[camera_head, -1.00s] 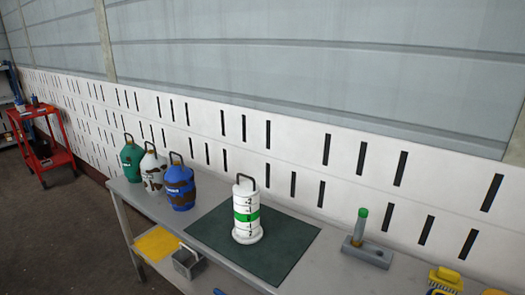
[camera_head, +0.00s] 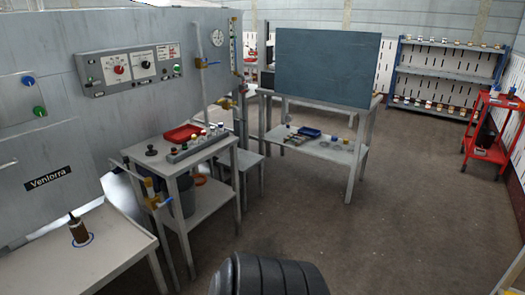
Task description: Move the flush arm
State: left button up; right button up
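I cannot tell for sure which part is the flush arm. A yellow-handled fitting (camera_head: 155,198) on a pipe sits at the front left of a small metal table (camera_head: 205,150). Neither of my grippers shows in this view, and nothing is seen held.
A white bench (camera_head: 110,262) with a brown cylinder (camera_head: 78,230) is at the lower left. The small table holds a red tray (camera_head: 181,132). A dark board (camera_head: 325,68) stands behind. A red cart (camera_head: 488,150) is at right. The middle floor is open.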

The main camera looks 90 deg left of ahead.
aim_at(148, 182)
jog(key=u, duration=3.95)
jog(key=i+l+u, duration=0.15)
jog(key=u, duration=0.3)
jog(key=i+l+u, duration=0.25)
jog(key=u, duration=0.2)
jog(key=i+l, duration=0.05)
jog(key=i, duration=0.05)
